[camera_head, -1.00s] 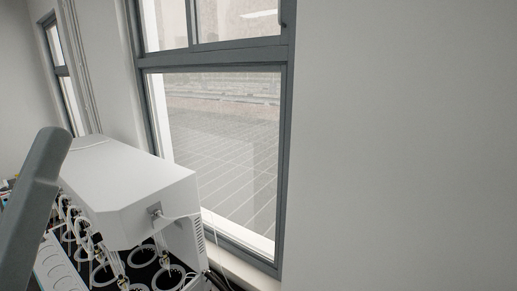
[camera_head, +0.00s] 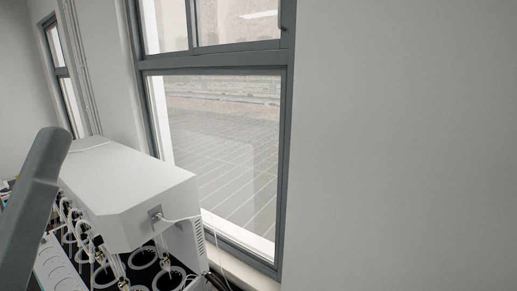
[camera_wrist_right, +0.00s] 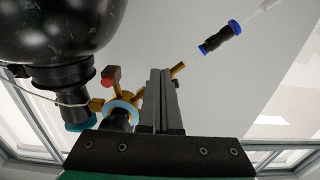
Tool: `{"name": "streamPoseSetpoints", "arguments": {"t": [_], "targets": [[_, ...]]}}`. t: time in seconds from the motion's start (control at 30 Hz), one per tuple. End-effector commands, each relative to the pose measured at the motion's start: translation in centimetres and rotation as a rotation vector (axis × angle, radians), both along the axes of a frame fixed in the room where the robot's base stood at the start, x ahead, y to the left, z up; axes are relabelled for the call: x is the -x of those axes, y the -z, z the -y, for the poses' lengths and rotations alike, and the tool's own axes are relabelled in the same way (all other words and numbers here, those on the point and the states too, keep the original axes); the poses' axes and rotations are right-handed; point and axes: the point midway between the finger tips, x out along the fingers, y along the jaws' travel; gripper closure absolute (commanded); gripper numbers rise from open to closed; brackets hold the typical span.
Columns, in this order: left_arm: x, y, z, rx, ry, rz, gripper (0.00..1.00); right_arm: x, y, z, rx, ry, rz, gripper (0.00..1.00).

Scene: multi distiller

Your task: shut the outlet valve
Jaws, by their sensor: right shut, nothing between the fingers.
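In the right wrist view, a brass-coloured valve (camera_wrist_right: 137,97) with a red handle end (camera_wrist_right: 111,76) and a blue ring (camera_wrist_right: 122,111) sits below and right of a round black vessel (camera_wrist_right: 60,28). A brass spout end shows to the right of the fingers. My right gripper (camera_wrist_right: 160,75) is shut and empty, its two grey fingers together in front of the valve, hiding part of it. I cannot tell whether they touch it. My left gripper is not in view.
A black connector with blue ends (camera_wrist_right: 220,38) and a clear tube lies apart, upper right of the spout. In the head view, the white multi distiller (camera_head: 125,185) stands by a window (camera_head: 215,140), with several white rings below it. Blank wall fills the right.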

Motion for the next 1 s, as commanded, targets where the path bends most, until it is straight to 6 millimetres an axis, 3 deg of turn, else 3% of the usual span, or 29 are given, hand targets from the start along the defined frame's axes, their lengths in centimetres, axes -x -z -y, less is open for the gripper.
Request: {"name": "streamPoseSetpoints", "arguments": {"t": [0.4,1.0], "targets": [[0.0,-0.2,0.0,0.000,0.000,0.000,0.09,0.0,0.0,-0.1,-0.001,0.000,-0.001,1.00],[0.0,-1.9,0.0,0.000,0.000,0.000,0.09,-0.5,0.1,-0.7,-0.001,0.000,-0.001,1.00]]}}
